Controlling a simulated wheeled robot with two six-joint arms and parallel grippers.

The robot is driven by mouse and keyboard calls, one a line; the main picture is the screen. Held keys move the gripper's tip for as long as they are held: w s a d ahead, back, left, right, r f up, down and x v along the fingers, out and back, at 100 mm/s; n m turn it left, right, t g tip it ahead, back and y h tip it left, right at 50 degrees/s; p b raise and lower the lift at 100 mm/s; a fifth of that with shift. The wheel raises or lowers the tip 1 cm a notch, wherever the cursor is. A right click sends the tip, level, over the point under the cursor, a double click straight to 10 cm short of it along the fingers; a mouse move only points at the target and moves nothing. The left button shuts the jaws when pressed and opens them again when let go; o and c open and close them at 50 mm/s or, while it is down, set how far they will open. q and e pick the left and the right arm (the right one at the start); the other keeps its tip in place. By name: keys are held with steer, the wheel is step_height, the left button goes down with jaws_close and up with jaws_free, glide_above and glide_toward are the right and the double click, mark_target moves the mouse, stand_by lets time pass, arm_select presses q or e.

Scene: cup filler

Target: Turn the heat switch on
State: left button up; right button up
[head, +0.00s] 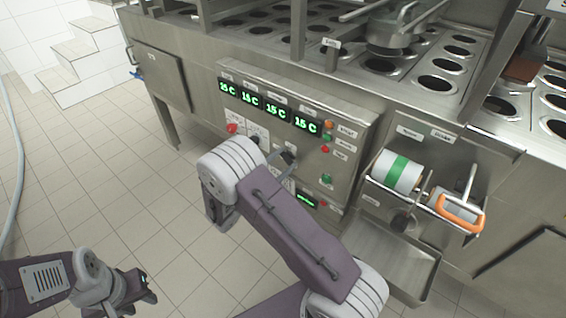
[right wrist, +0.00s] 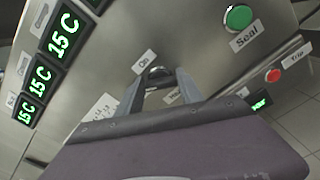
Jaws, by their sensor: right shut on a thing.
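The control panel (head: 262,125) is on the front of the steel machine. The heat switch, a small rounded knob (right wrist: 157,72), is in the right wrist view, just below a white label reading "On". My right gripper (right wrist: 160,80) has its two fingers on either side of this knob and is shut on it. In the head view my right gripper (head: 283,158) is at the panel, partly hidden by my own wrist. My left gripper (head: 140,284) hangs low at the left over the floor, away from the panel; its jaw opening is not clear.
A green Seal button (right wrist: 238,17) and a red button (right wrist: 273,76) are near the knob. A roll with a green band (head: 397,171) and an orange handle (head: 460,213) jut out at right. The tiled floor at left is free.

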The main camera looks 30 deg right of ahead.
steer(key=m, duration=0.1)
steer(key=m+b, duration=0.1)
steer(key=m, duration=0.1)
steer(key=shift+f, duration=0.25)
steer(key=m+b, duration=0.2)
steer(key=shift+s+m, duration=0.1)
steer(key=shift+m, duration=0.2)
steer(key=m+b, duration=0.3)
steer(key=shift+f, duration=0.15)
steer(key=shift+m+b, duration=1.2)
steer(key=shift+m, duration=0.4)
steer(key=o, duration=1.4)
